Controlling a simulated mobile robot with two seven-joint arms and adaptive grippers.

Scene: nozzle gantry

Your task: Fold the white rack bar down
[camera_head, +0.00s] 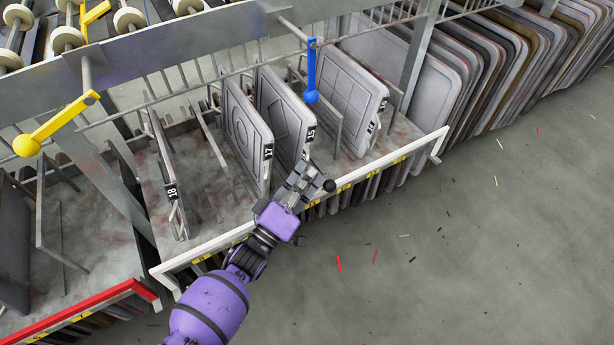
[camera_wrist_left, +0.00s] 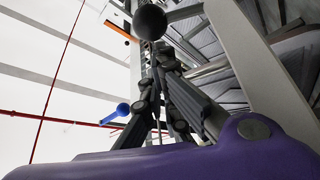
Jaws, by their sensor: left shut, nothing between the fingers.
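The white rack bar (camera_head: 396,153) runs along the front edge of the middle rack bay, with bent ends at both sides. A dark ball knob (camera_head: 329,185) sits near its middle. My left gripper (camera_head: 309,175) is shut and empty, over the bar just left of the knob and in front of the plate marked 15. I cannot tell if it touches the bar. In the left wrist view the shut fingers (camera_wrist_left: 155,85) point up the picture, with a black ball (camera_wrist_left: 149,22) just beyond their tips. My right gripper is not in view.
Grey plates marked 17 (camera_head: 240,135), 15 (camera_head: 280,118) and others stand upright behind the bar. A blue lever (camera_head: 311,70) hangs above them and a yellow lever (camera_head: 58,122) is at the left. A red bar (camera_head: 80,310) fronts the left bay. The floor at right is open.

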